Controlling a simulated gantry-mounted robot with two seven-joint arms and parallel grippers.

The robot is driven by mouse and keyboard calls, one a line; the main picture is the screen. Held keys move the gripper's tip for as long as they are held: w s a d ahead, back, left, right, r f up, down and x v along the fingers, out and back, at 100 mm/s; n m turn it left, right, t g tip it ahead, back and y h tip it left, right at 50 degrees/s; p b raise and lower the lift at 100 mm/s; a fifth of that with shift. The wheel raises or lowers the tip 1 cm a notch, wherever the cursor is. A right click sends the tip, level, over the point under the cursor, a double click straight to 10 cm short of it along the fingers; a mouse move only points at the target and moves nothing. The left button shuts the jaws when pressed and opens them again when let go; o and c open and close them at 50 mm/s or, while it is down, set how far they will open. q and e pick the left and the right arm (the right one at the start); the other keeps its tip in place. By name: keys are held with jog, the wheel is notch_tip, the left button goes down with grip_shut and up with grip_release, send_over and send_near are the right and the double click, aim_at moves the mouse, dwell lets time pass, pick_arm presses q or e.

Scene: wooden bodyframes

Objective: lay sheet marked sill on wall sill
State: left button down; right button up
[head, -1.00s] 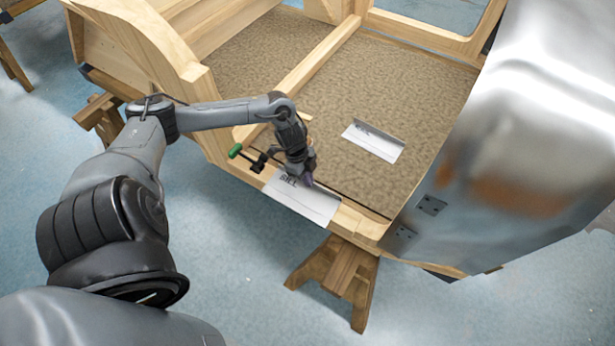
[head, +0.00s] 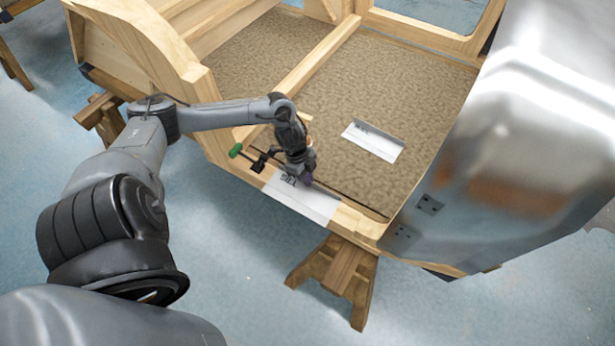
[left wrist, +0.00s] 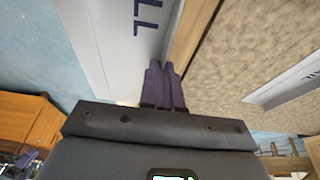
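The white sheet marked SILL (head: 305,202) lies along the front wooden sill (head: 355,222) of the bodyframe and overhangs its outer side. Its lettering also shows in the left wrist view (left wrist: 120,35). My left gripper (head: 306,180) is at the sheet's inner long edge, near the lettering. In the left wrist view its purple fingers (left wrist: 162,72) are close together, with the sheet's edge running in between them. Whether the sheet rests fully flat on the sill is hard to tell. My right gripper is not in view.
A second white marked sheet (head: 373,141) with a raised edge lies on the brown floor panel (head: 410,90). A green-ended tool (head: 236,151) is by the sill left of my gripper. A large shiny metal panel (head: 510,150) stands at right. A wooden trestle (head: 337,278) supports the frame.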

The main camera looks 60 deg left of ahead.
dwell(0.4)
pick_arm(q)
jog(key=c, duration=0.7)
grip_release()
jog(key=shift+r+p, duration=0.8)
jog(key=shift+p, duration=0.15)
jog(key=shift+r+p, duration=2.7)
jog(key=shift+p, duration=0.3)
jog(key=shift+d+f, duration=0.1)
